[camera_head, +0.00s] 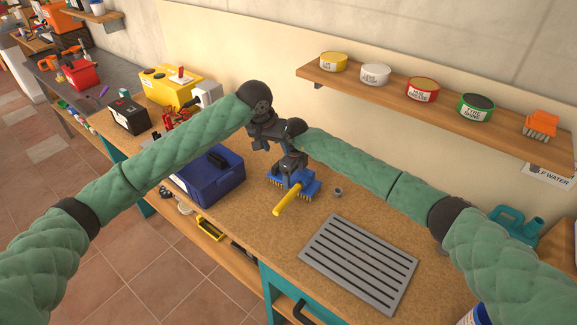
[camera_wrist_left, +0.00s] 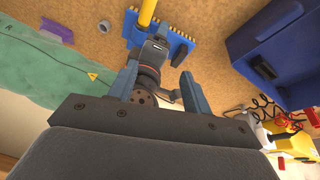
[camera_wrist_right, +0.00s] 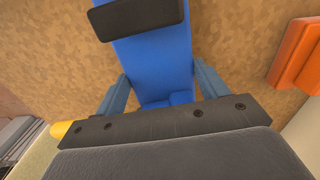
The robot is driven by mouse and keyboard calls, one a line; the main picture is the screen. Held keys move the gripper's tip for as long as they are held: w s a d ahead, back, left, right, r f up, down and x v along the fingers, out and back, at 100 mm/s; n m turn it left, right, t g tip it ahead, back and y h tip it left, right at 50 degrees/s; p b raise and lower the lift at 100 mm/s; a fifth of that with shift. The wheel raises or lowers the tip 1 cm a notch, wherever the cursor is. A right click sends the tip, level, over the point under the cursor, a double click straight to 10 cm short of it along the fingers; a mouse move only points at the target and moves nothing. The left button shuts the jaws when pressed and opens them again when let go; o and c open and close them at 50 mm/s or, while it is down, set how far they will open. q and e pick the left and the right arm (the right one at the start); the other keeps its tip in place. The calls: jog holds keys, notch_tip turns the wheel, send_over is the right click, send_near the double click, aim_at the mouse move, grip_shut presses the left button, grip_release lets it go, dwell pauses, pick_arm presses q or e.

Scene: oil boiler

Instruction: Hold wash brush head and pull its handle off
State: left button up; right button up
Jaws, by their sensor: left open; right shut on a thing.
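The wash brush has a blue head (camera_head: 307,188) and a yellow handle (camera_head: 286,200) that points toward the lower left in the head view. The left wrist view also shows the blue head (camera_wrist_left: 178,46) and the handle (camera_wrist_left: 148,12). My right gripper (camera_head: 291,174) is shut on the brush head from above. I cannot tell whether the head rests on the bench. My left gripper (camera_head: 262,142) is open and empty, above and left of the brush. Its fingers (camera_wrist_left: 160,80) spread around the line of sight to my right wrist, so contact there is unclear.
A dark blue toolbox (camera_head: 207,182) stands left of the brush, and a grey slotted grate (camera_head: 358,262) lies to the right. A small grey ring (camera_head: 338,191) lies near the brush. A shelf (camera_head: 390,92) with several tins hangs behind. The bench front edge is close.

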aim_at(279, 206)
pick_arm(q)
jog(key=s+d+f+m+g+y, duration=0.2)
jog(key=s+d+f+g+y, duration=0.1)
jog(key=s+d+f, duration=0.1)
jog(key=f, duration=1.2)
jog(key=shift+s, duration=0.25)
grip_shut()
jog(key=shift+s, duration=0.1)
jog(key=shift+s+a, duration=0.7)
jog(key=shift+s, duration=0.35)
jog(key=shift+s+a, duration=0.7)
jog(key=shift+s, duration=0.35)
jog(key=shift+s, duration=0.1)
